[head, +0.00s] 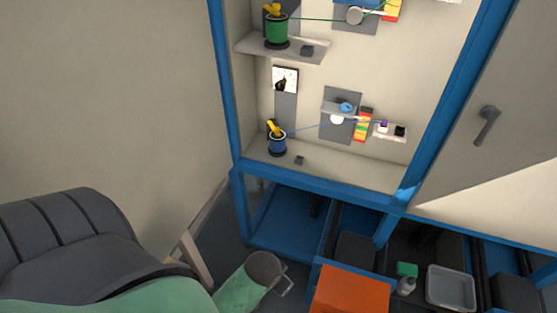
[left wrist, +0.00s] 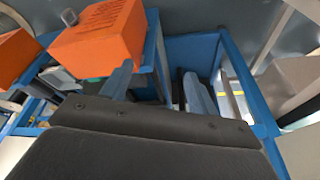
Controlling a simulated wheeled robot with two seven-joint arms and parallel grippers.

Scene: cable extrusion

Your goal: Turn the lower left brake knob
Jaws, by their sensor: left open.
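A white plate with a black pointer knob (head: 284,80) sits on a grey upright in the lower left part of the cabinet in the head view; it looks like the brake knob. Below it, a blue spool with a yellow top (head: 277,143) stands on the cabinet floor. My left gripper (left wrist: 158,88) shows in the left wrist view with its two grey fingers apart and nothing between them. It faces the blue frame and an orange box, apart from the knob. The knob does not show in the left wrist view. My right gripper is in neither view.
A blue frame (head: 222,95) edges the cabinet. A green spool (head: 276,30) stands on a shelf above the knob. The floor left of the cabinet looks partly clear.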

